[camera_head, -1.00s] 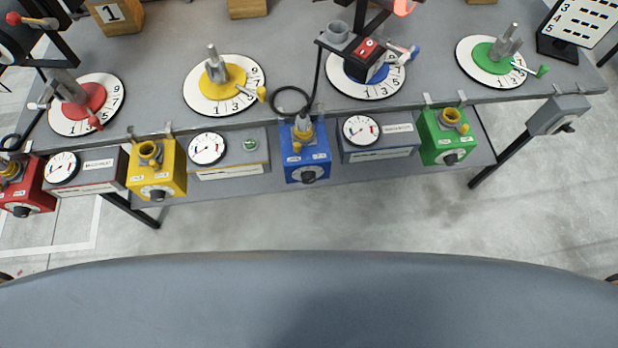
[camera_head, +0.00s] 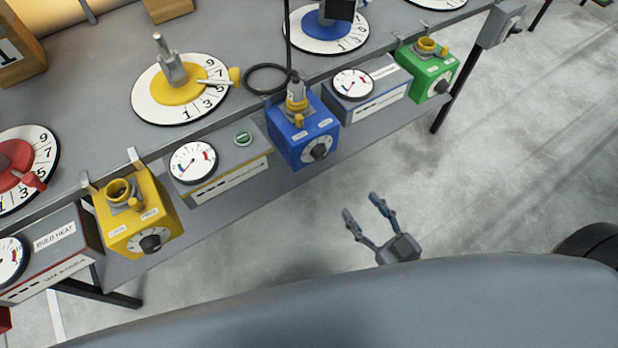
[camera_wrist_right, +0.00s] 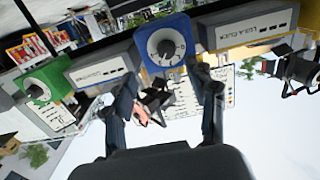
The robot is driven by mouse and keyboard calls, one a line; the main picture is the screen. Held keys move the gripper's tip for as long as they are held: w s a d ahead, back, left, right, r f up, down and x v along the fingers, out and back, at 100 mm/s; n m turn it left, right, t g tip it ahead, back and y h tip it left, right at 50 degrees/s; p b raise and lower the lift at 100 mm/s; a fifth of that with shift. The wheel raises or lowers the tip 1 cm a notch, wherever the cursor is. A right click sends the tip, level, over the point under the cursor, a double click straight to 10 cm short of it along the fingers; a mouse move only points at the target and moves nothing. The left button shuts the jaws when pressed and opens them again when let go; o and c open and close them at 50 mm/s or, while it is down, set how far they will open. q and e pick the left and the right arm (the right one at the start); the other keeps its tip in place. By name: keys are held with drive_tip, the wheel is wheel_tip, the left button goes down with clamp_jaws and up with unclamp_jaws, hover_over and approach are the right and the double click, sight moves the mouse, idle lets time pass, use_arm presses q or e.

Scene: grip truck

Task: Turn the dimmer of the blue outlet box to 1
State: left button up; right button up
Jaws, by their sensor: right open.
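The blue outlet box (camera_head: 303,135) sits on the lower shelf at the table's front edge, with a black dimmer knob (camera_head: 319,151) on a white dial on its front. A plug stands in the yellow socket on its top. In the right wrist view the blue box (camera_wrist_right: 165,45) and its dimmer knob (camera_wrist_right: 166,46) are straight ahead, just beyond the fingertips; the setting is too small to read surely. My right gripper (camera_head: 366,207) is open and empty, below and in front of the box in the head view; it also shows in the wrist view (camera_wrist_right: 165,85). My left gripper is not in view.
A yellow outlet box (camera_head: 136,215) and a gauge box (camera_head: 217,165) stand left of the blue box. Another gauge box (camera_head: 368,100) and a green outlet box (camera_head: 425,72) stand to its right. The table (camera_head: 95,105) with round dials is above. Floor in front is clear.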

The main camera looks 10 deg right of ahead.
drive_tip(key=r, duration=0.1)
approach(323, 157)
use_arm(q)
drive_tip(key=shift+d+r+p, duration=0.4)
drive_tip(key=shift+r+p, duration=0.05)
drive_tip(key=shift+p, duration=0.2)
use_arm(e)
drive_tip(key=shift+t+y, duration=0.3)
drive_tip(key=x, duration=0.8)
drive_tip(key=shift+w+f, duration=0.25)
drive_tip(key=shift+f, duration=0.05)
drive_tip(key=shift+c, duration=0.4)
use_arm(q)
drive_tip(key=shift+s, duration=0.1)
use_arm(e)
drive_tip(key=c, duration=1.1)
